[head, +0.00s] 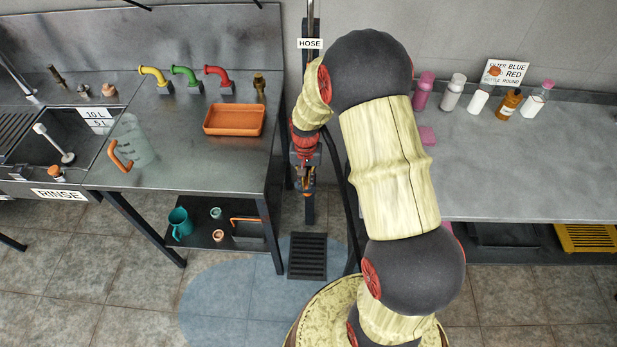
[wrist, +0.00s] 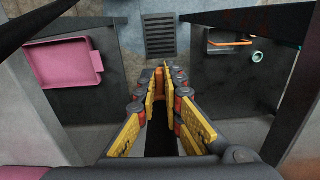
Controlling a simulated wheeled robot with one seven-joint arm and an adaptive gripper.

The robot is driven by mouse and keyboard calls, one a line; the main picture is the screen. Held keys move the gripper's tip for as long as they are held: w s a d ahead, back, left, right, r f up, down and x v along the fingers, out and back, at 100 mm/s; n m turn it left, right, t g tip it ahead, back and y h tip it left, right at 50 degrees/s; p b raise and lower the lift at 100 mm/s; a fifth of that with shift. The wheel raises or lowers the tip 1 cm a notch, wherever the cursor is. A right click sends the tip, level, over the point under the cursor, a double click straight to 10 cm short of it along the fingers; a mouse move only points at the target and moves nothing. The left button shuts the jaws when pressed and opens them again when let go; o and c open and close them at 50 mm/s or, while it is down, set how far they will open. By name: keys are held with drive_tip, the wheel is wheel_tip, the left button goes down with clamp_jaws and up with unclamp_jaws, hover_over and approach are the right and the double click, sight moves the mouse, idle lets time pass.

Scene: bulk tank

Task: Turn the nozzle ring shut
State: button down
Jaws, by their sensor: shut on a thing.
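My gripper (head: 305,180) hangs low in the gap between the two counters, below the "HOSE" sign (head: 310,43). In the wrist view my gripper (wrist: 164,80) has its yellow-padded fingers drawn together at the tips. They are closed on a small orange part (wrist: 160,84), which appears to be the nozzle ring. Little of it shows between the fingers, and its turn position cannot be read. In the head view my wrist and fingers hide most of the nozzle. A dark hose (head: 343,175) runs down behind my arm.
The left counter (head: 190,175) holds an orange tray (head: 234,132), a clear jug (head: 134,140) and coloured taps. Bottles stand on the right counter (head: 530,170). A floor drain (head: 308,256) lies below the gap. Counter edges stand close on both sides.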

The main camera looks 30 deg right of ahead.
drive_tip(key=shift+w+a+m+p, duration=0.2)
drive_tip(key=shift+m+p, duration=0.2)
drive_tip(key=shift+m, duration=0.3)
drive_tip(key=c, duration=1.9)
unclamp_jaws()
wheel_tip(320, 180, up, 12)
